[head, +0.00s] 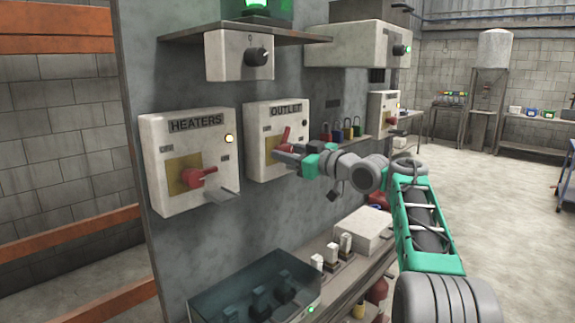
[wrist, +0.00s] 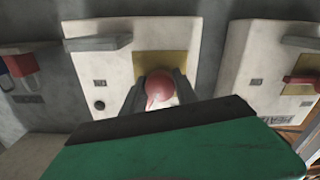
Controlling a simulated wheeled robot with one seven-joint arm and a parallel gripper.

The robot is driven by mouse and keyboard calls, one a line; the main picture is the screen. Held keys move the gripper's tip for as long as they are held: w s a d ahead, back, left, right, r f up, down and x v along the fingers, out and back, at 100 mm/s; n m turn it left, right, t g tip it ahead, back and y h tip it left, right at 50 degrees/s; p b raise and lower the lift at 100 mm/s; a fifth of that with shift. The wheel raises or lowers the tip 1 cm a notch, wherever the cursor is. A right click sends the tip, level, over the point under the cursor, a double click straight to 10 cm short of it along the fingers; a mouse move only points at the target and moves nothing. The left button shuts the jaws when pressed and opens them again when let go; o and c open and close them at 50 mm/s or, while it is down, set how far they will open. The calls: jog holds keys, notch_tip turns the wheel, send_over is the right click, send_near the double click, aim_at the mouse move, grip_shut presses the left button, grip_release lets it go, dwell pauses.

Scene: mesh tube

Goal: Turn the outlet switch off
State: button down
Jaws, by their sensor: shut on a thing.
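The outlet box (head: 258,118) is a pale box labelled OUTLET with a yellow plate and a red switch handle (head: 287,133). In the head view the handle slants upward, partly hidden by my gripper (head: 284,153). The wrist view appears upside down. There the handle's round red end (wrist: 158,86) sits between my two dark fingers, over the yellow plate (wrist: 178,64). My gripper is shut on the handle. The box's small round lamp (wrist: 99,105) looks dark.
The HEATERS box (head: 160,150) is at the left, with its red handle (head: 197,178) pointing right and its lamp (head: 229,138) lit. Coloured padlocks (head: 348,130) hang to the right. A shelf with a dark clear-lidded case (head: 255,290) lies below.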

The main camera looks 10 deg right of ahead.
jog(key=n+b, duration=0.3)
jog(key=n, duration=0.1)
jog(key=shift+f+n, duration=0.15)
jog(key=shift+n, duration=0.25)
dwell(0.4)
jog(key=c, duration=0.9)
grip_release()
jog(key=shift+c, duration=0.2)
jog(key=b+v, duration=0.1)
jog(key=v, duration=0.6)
jog(key=shift+s+d, duration=0.25)
jog(key=shift+d, duration=0.05)
